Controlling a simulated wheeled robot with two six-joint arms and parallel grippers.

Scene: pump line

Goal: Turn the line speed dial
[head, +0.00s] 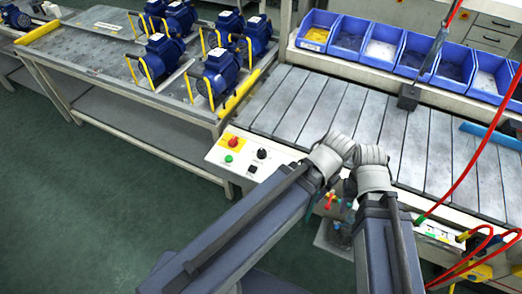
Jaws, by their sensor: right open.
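The line speed dial is most likely the upper black knob (261,154) on the white control panel (214,154) at the conveyor's near left corner. The panel also carries a red button (233,142), a green button (229,159) and a second small dark control (252,169). My arm links stand just right of the panel and meet at grey joints. My right gripper (350,188) shows only in part, dark and open, below those joints and to the right of the dial. It appears apart from the dial. Its fingertips are hard to make out. My left gripper cannot be seen.
The slatted conveyor (300,103) lies behind my arm. Blue bins (387,43) line its far side. Blue pumps (221,74) stand on a bench (95,57) at the left. Red hoses (478,150) hang at the right. Green floor is clear at lower left.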

